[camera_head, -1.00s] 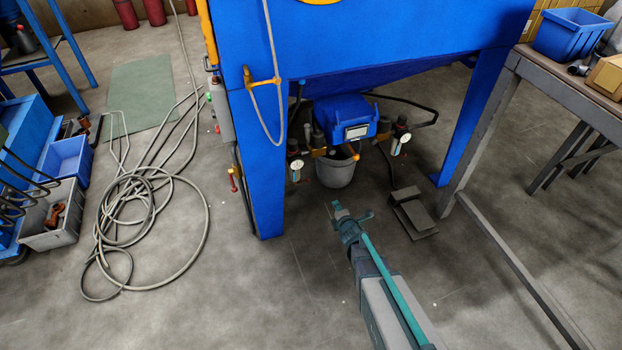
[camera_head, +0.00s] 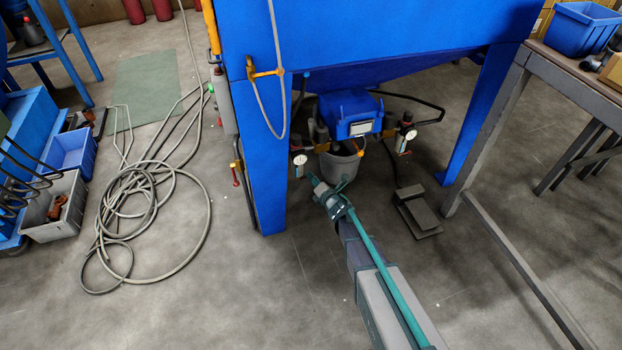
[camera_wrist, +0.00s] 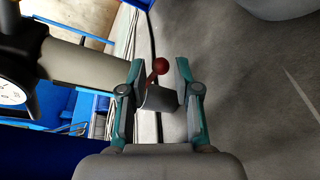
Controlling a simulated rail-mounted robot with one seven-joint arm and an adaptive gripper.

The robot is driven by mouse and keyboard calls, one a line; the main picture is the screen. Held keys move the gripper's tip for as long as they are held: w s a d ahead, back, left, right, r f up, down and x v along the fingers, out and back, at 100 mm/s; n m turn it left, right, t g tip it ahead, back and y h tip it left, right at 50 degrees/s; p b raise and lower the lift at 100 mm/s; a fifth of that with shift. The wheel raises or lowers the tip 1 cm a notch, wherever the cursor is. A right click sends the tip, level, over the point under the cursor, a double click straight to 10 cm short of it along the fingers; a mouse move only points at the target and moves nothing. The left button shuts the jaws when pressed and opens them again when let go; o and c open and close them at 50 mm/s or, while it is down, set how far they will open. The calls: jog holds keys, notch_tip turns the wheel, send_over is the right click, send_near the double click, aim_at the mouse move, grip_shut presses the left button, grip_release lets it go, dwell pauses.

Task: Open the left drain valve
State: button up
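Two filter units with round white gauges hang under the blue cabinet, the left one (camera_head: 299,160) and the right one (camera_head: 409,135). In the wrist view the left unit shows as a pale cylinder (camera_wrist: 82,64) with part of its gauge (camera_wrist: 10,93). A small red ball (camera_wrist: 160,66) on a short stem and a short grey cylinder (camera_wrist: 158,98) show between my fingers; they look like the left drain valve, but depth is unclear. My gripper (camera_wrist: 159,72) is open, with fingers either side and no visible contact. In the head view my gripper (camera_head: 317,184) is just below the left gauge.
The blue cabinet's left leg (camera_head: 264,175) stands close left, with a red-tipped lever (camera_head: 235,176) beside it. A grey bucket (camera_head: 341,160) hangs behind my gripper. A foot pedal (camera_head: 418,212) lies right. A coiled hose (camera_head: 150,220) covers floor at left.

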jog(key=shift+x, duration=1.4)
grip_shut()
